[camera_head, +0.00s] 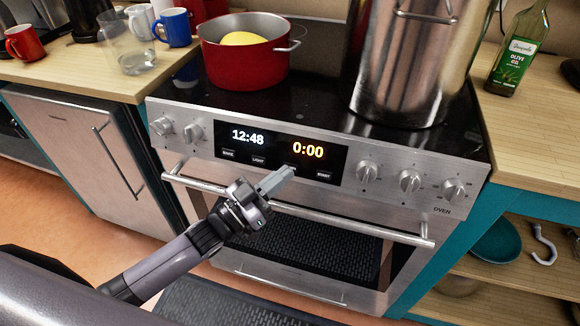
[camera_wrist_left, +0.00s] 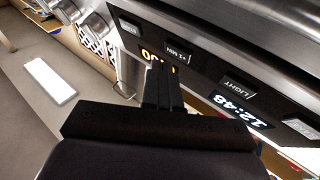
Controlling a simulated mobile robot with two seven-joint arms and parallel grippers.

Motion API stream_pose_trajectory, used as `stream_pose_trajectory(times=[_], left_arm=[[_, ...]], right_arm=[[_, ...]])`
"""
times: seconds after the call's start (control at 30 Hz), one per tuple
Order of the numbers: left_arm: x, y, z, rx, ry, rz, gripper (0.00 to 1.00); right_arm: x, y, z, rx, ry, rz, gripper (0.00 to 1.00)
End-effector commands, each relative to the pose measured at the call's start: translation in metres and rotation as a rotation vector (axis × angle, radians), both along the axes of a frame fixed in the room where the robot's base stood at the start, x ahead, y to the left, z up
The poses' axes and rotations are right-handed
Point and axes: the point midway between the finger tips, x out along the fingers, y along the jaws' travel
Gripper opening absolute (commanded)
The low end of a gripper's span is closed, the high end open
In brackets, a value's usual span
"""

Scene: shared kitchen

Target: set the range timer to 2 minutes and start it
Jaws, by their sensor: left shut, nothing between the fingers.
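The range's control panel (camera_head: 330,167) shows a white clock at 12:48 and the orange timer display (camera_head: 308,151) at 0:00. Below them are small labelled buttons, with the START button (camera_head: 324,175) at the right and the LIGHT button (camera_head: 258,160) at the left. My left gripper (camera_head: 290,172) is shut and empty, its tips in front of the panel and covering most of the button between those two. In the left wrist view that button, labelled +1 MIN (camera_wrist_left: 178,52), shows just beyond the fingers. I cannot tell whether the tips touch it. My right gripper is not in view.
Knobs (camera_head: 410,182) flank the panel, and the oven handle (camera_head: 400,236) runs below it. A red pot (camera_head: 243,65) with something yellow inside and a tall steel pot (camera_head: 405,70) stand on the cooktop. An olive oil bottle (camera_head: 517,55) stands on the right counter.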

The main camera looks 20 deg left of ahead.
Motion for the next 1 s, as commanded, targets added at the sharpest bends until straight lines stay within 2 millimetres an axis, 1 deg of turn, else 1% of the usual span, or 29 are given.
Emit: stream_pose_trajectory(times=[0.23,1.0], left_arm=[[0.0078,-0.0003,-0.0034,0.000,0.000,0.000,0.00],[0.0110,-0.0005,-0.0037,0.000,0.001,0.000,0.00]], right_arm=[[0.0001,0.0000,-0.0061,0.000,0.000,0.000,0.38],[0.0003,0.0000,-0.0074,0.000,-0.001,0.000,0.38]])
